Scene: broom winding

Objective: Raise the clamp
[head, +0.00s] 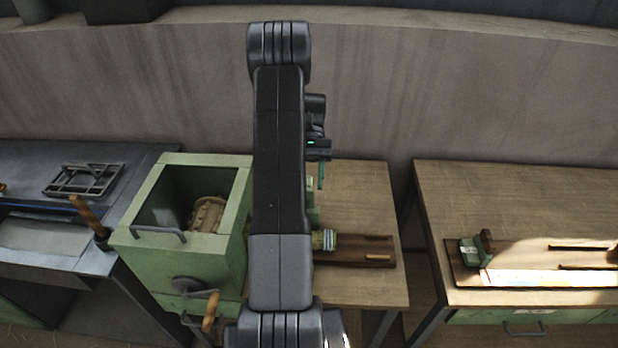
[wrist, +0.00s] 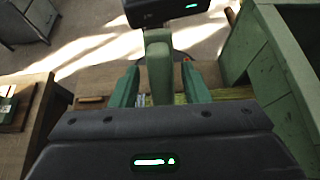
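The green clamp (wrist: 159,72) stands upright between the two green fingers of my gripper (wrist: 159,86) in the wrist view. Gaps show on both sides of it, so the fingers are apart and do not appear to touch it. In the head view my arm hides most of the clamp, and only a green edge (head: 313,207) shows beside the arm. My gripper (head: 321,175) is partly hidden there too. A straw bundle with a banded end (head: 325,240) pokes out below it, over a dark wooden board (head: 375,252).
A green box machine (head: 150,240) with a crank (head: 209,312) stands close on the left. The wooden table (head: 365,200) has free room to the right. A second table (head: 520,205) holds another board with a green fixture (head: 470,252). A wall is behind.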

